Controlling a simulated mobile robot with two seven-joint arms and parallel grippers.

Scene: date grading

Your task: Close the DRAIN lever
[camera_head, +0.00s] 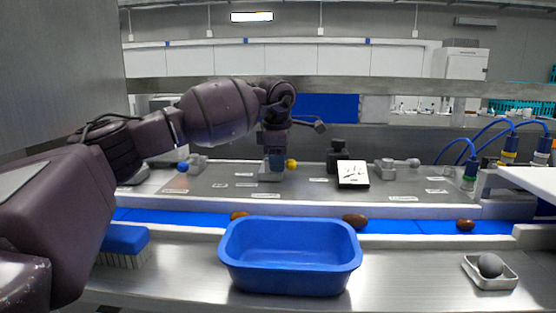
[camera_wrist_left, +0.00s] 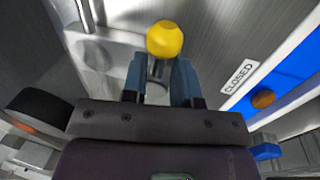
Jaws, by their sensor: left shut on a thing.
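A lever with a yellow knob (camera_head: 291,164) stands on the steel panel behind the blue belt, near the middle of the head view. My left gripper (camera_head: 276,163) reaches down to it and is shut on the lever. In the left wrist view the yellow knob (camera_wrist_left: 164,39) sticks out past the blue-grey fingertips (camera_wrist_left: 158,66), which close around the stem just below it. A CLOSED label (camera_wrist_left: 238,77) lies to the right of the lever there. I cannot read a DRAIN label in either view. My right gripper is not in view.
A blue-knobbed lever (camera_head: 182,167) stands left and a grey-knobbed one (camera_head: 413,162) right. A blue tub (camera_head: 290,282), a brush (camera_head: 125,241) and a small dish (camera_head: 490,282) are in front. Several dates, one brown (camera_head: 355,221), lie along the blue belt (camera_head: 400,226).

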